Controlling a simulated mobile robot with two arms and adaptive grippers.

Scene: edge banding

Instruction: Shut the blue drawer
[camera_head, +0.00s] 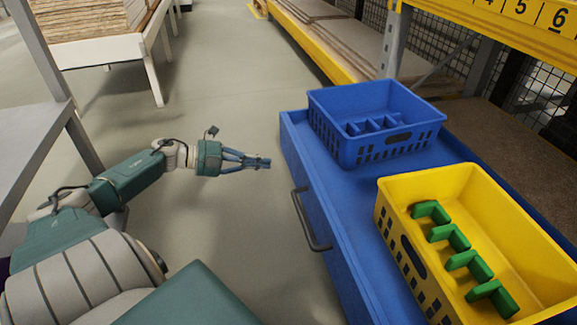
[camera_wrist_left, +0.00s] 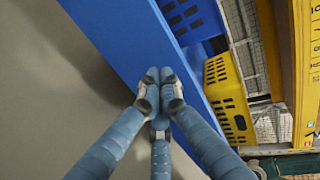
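The blue drawer (camera_head: 332,205) stands out from the yellow-framed rack, with a dark grey handle (camera_head: 309,220) on its front. It carries a blue crate (camera_head: 385,143) and a yellow crate (camera_head: 400,248). My left gripper (camera_head: 264,162) is left of the drawer front, with a gap of floor between them in the head view. In the left wrist view its fingertips (camera_wrist_left: 160,84) meet with nothing between them, and the drawer's blue front (camera_wrist_left: 128,42) lies beyond them. The handle does not show in that view. My right gripper is not in view.
Several green pieces (camera_head: 458,241) sit in the yellow crate. The rack's yellow beam (camera_head: 325,58) runs behind the drawer. A grey table (camera_head: 30,145) stands at the left, and a white-framed table (camera_head: 95,50) at the back. The floor (camera_head: 230,110) between is clear.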

